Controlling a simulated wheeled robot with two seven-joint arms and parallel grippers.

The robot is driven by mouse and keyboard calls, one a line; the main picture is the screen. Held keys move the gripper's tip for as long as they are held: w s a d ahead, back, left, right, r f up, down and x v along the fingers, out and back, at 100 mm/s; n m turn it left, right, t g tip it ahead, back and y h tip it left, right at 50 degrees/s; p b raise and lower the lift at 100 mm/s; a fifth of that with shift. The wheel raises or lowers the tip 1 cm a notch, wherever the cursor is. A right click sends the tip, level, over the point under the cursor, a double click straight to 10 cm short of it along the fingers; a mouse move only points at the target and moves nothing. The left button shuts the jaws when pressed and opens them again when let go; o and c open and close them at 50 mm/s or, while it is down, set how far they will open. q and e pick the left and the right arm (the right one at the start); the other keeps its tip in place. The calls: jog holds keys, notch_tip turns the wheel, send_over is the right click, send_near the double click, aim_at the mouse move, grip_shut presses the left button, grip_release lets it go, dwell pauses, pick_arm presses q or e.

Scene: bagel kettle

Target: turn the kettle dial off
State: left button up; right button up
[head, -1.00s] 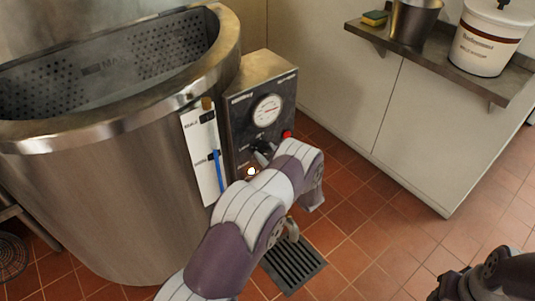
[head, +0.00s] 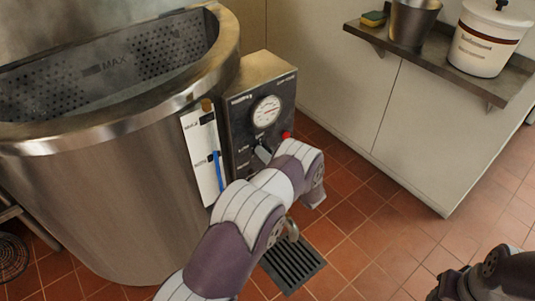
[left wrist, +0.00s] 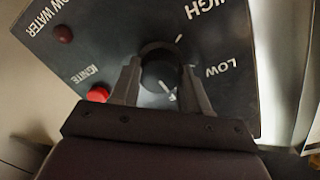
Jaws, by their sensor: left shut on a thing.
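My left gripper (left wrist: 161,84) is shut on the dial, one finger on each side. A white mark shows low on the dial, partly between the fingers; I cannot tell what label it faces. In the head view my left gripper (head: 263,153) reaches the panel below the round gauge (head: 267,111), and my wrist hides part of the panel. A dark end of my right arm (head: 478,283) shows at the bottom right; its fingers are not clear.
The large steel kettle (head: 110,190) stands on the left, with a blue-marked sight strip (head: 204,160) beside the panel. A red IGNITE button (left wrist: 98,93) is close to the fingers. A floor drain (head: 292,265) lies below. A shelf (head: 430,55) holds a white bucket (head: 487,38).

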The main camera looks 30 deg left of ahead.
pick_arm(q)
jog(key=shift+m, duration=0.6)
jog(key=o, duration=1.1)
jog(key=shift+c, duration=0.2)
jog(key=p+v, duration=0.2)
jog(key=v, duration=1)
jog(key=shift+s+d, duration=0.15)
jog(key=shift+d, duration=0.25)
jog(key=shift+f, duration=0.1)
